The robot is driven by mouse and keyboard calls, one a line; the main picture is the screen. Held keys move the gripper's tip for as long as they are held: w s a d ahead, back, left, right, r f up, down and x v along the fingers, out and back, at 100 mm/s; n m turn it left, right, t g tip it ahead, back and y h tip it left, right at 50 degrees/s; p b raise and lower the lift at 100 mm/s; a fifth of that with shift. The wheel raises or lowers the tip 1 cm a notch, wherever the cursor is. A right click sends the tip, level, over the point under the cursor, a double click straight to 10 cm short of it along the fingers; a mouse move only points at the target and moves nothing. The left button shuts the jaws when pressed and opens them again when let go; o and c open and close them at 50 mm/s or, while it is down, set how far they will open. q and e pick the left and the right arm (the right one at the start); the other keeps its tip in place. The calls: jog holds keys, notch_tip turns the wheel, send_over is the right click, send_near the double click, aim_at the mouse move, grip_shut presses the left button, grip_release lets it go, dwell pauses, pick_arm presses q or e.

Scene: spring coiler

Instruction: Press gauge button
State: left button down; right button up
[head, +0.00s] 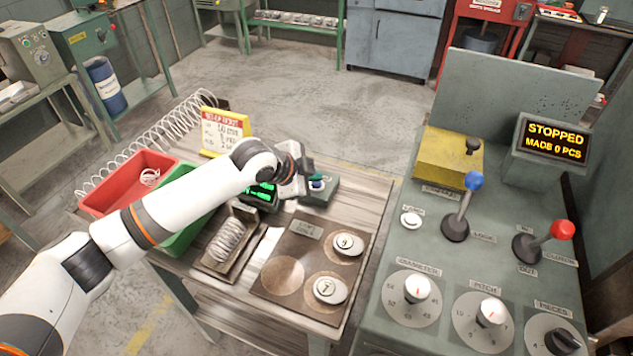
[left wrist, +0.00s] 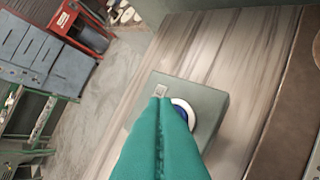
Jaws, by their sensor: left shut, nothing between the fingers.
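The gauge (head: 262,192) with a green lit display sits on the wooden table, partly hidden by my left arm. Beside it is a grey-green box with a blue button (head: 317,184). In the left wrist view the blue button (left wrist: 181,114) with its white ring is partly covered by my fingers. My left gripper (head: 312,176) is shut and empty, its teal fingertips over or at the button. I cannot tell whether they touch it. My right gripper is not in view.
A red bin (head: 125,190) and a green bin (head: 185,238) stand on the left. A tray with a spring (head: 228,240) and a brown board (head: 290,250) with numbered discs lie in front. The control console (head: 400,255) with levers and dials stands right; its screen (head: 555,141) reads STOPPED.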

pick_arm(q)
jog(key=shift+f, duration=0.45)
dwell(0.6)
jog(key=shift+r+p, duration=0.85)
notch_tip(320, 180, up, 5)
jog(key=p, duration=0.4)
jog(key=shift+p, duration=0.3)
jog(key=shift+a, duration=0.1)
dwell(0.4)
